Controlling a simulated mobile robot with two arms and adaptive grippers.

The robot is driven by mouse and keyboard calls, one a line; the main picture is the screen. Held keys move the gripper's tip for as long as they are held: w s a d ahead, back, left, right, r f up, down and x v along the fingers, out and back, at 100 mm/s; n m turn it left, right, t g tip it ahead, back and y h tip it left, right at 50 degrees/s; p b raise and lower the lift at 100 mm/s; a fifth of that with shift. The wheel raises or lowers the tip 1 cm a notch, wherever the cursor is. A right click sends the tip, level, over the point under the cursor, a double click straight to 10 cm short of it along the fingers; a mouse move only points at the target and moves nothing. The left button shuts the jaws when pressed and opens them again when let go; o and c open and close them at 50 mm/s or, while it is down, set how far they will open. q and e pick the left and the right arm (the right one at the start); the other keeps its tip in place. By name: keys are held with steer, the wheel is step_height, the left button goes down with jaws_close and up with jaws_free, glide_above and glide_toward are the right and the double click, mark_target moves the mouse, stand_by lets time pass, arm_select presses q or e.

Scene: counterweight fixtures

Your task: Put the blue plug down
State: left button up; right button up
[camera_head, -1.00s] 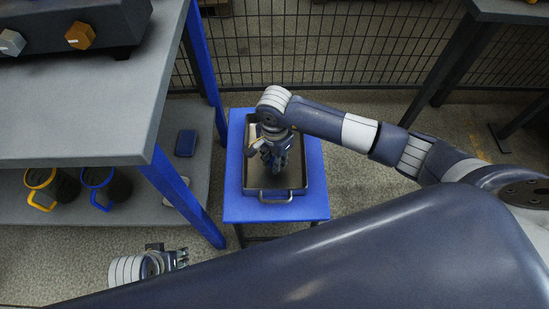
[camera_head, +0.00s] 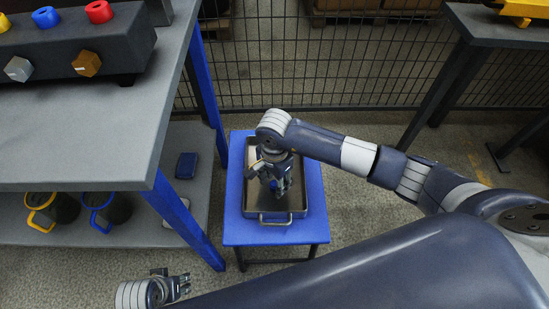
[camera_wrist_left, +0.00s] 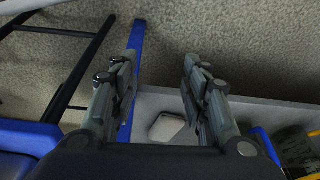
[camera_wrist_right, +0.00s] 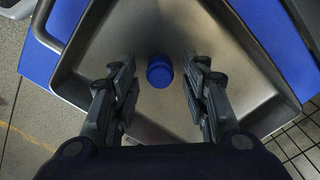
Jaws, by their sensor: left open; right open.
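The blue plug (camera_wrist_right: 160,72) shows in the right wrist view over the floor of the metal tray (camera_wrist_right: 205,50), between the fingertips and apart from both. It appears to stand on the tray floor. My right gripper (camera_wrist_right: 157,90) is open around it. In the head view my right gripper (camera_head: 279,188) points down into the tray (camera_head: 305,180), and a bit of the plug (camera_head: 273,185) shows by its fingers. My left gripper (camera_head: 184,286) is open and empty at the lower left; its spread fingers (camera_wrist_left: 160,75) show in the left wrist view.
The tray lies on a small blue table (camera_head: 233,230). A grey workbench (camera_head: 90,130) at left carries a dark fixture (camera_head: 60,50) with blue and red rings. Its lower shelf (camera_head: 145,235) holds two dark mugs and a blue box (camera_head: 186,165). A mesh fence (camera_head: 330,60) stands behind.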

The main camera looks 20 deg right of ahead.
mark_target(275, 183)
arm_select(q)
step_height(275, 183, down, 6)
steer(key=s+p, duration=0.1)
steer(key=shift+s+f, duration=0.25)
steer(key=shift+s, duration=0.05)
arm_select(e)
step_height(275, 183, up, 12)
steer(key=shift+r, duration=0.15)
